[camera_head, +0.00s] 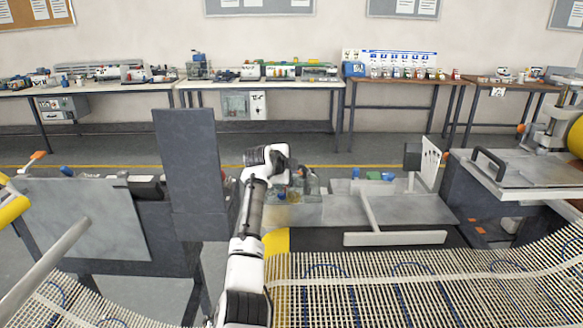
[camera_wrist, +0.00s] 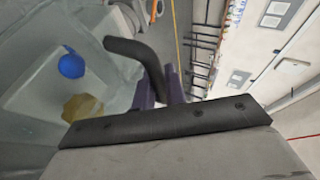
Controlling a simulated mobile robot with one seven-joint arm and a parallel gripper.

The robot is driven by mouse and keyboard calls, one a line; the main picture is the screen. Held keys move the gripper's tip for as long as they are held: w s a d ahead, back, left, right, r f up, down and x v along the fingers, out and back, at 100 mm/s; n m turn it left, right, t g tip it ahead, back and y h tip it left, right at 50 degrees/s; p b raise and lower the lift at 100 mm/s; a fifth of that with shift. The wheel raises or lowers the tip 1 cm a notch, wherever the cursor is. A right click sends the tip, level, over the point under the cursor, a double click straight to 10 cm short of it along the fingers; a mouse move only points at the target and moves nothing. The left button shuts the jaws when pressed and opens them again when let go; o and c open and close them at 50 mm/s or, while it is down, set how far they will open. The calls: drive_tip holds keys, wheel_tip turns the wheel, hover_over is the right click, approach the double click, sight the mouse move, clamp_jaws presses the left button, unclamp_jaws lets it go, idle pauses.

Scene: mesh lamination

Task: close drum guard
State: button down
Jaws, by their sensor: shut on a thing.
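My gripper (camera_wrist: 160,90) is shut on a black bent handle (camera_wrist: 128,49) in the wrist view. The handle curves away to the upper left between the two dark purple fingers. In the head view my arm reaches forward to the middle, and its hand hides the fingertips and the held handle. I take the handle to be the drum guard's. The guard's panel is not clear, so I cannot tell how far open it stands. Part of a yellow drum (camera_head: 276,242) shows beside my arm in the head view.
A tall dark panel (camera_head: 190,160) stands upright just left of my arm. A grey plate with another black handle (camera_head: 488,163) lies at the right. Mesh (camera_head: 420,285) covers the front. A blue object (camera_wrist: 72,65) and a yellowish one (camera_wrist: 83,107) show left in the wrist view.

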drive_tip(key=shift+f, duration=0.25)
drive_tip(key=c, duration=1.5)
unclamp_jaws()
drive_tip(key=shift+s+r, duration=0.1)
drive_tip(key=shift+o, duration=0.2)
drive_tip(key=b+v, duration=0.3)
drive_tip(key=v, duration=1.1)
drive_tip(key=shift+r+b, duration=0.2)
drive_tip(key=shift+b, duration=0.1)
